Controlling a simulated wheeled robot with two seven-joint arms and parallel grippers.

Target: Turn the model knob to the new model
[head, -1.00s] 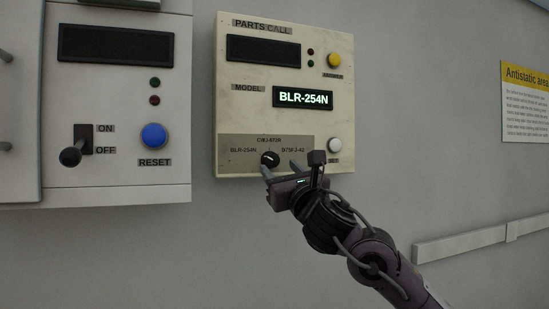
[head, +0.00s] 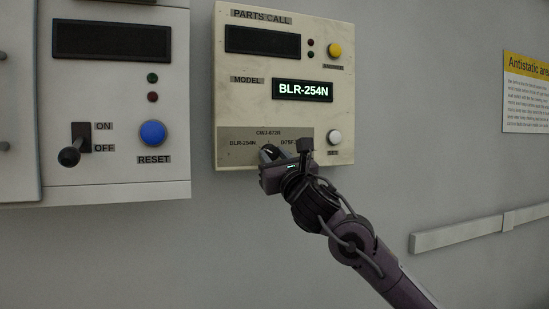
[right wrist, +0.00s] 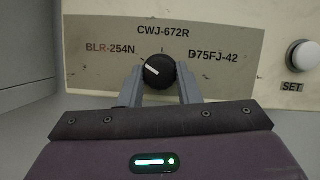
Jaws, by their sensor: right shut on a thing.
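The model knob (right wrist: 159,71) is black and round with a white pointer line, on a grey label plate (right wrist: 215,50) marked BLR-254N, CWJ-672R and D75FJ-42. Its line points to the upper left, toward BLR-254N. My right gripper (right wrist: 161,84) is shut on the knob, one finger on each side. In the head view my right gripper (head: 272,156) hides most of the knob. The lit model display (head: 303,90) reads BLR-254N. My left gripper is not in view.
A white SET button (head: 334,138) sits right of the plate, and a yellow button (head: 334,50) is above it. A second panel at left has a blue RESET button (head: 153,134) and an ON/OFF lever (head: 73,152). A wall rail (head: 470,235) runs at lower right.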

